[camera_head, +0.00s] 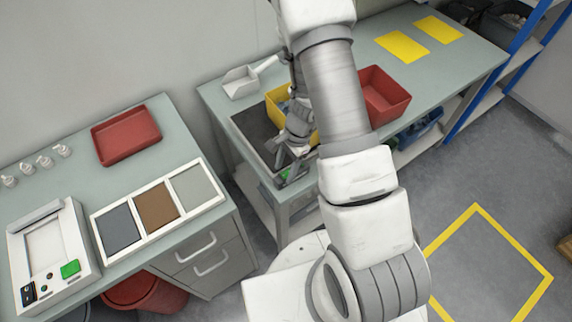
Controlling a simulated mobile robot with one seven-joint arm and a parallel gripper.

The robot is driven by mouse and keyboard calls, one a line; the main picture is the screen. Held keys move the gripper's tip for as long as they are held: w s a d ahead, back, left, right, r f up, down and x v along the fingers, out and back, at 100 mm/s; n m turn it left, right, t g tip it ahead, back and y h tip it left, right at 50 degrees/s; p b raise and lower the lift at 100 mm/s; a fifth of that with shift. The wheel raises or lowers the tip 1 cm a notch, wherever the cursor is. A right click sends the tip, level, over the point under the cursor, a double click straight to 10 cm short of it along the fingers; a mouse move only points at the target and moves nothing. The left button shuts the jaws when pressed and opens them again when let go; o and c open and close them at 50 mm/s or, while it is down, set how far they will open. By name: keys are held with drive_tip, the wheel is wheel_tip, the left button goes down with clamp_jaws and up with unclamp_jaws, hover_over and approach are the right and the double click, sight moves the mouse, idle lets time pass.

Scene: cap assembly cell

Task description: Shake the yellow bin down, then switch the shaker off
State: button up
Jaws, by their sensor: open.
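The yellow bin (273,106) stands on the shaker (251,124), which has a dark top in a pale frame, at the left end of the back bench. A green spot, perhaps a switch, shows at the shaker's front corner (290,174). My gripper (284,158) is open, pointing down over the front part of the shaker, in front of the bin and close to the green spot. Whether it touches anything I cannot tell.
A white scoop (242,82) lies behind the bin, and a red bin (384,95) stands right of my arm. Yellow mats (402,47) lie farther right. The left bench holds a red tray (125,135), a three-panel board (158,212) and a white device (48,252).

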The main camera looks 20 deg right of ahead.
drive_tip(key=p+v, duration=0.2)
drive_tip(key=v, duration=1.5)
drive_tip(key=shift+r, duration=0.25)
drive_tip(key=shift+s+d, duration=0.1)
drive_tip(key=s+a+r+n+t, duration=0.1)
drive_tip(key=s+a+r+n, duration=0.2)
drive_tip(key=r, duration=0.5)
drive_tip(key=s+a+r+n+t, duration=0.1)
drive_tip(key=s+r+n+t, duration=0.1)
drive_tip(key=r+n, duration=0.35)
drive_tip(key=s+r+n+t+h, duration=0.2)
drive_tip(key=s+r+n, duration=0.4)
drive_tip(key=s+r, duration=0.4)
drive_tip(key=shift+t+h, duration=0.4)
drive_tip(key=shift+t, duration=0.4)
drive_tip(key=shift+d+r, duration=0.1)
drive_tip(key=shift+r, duration=0.05)
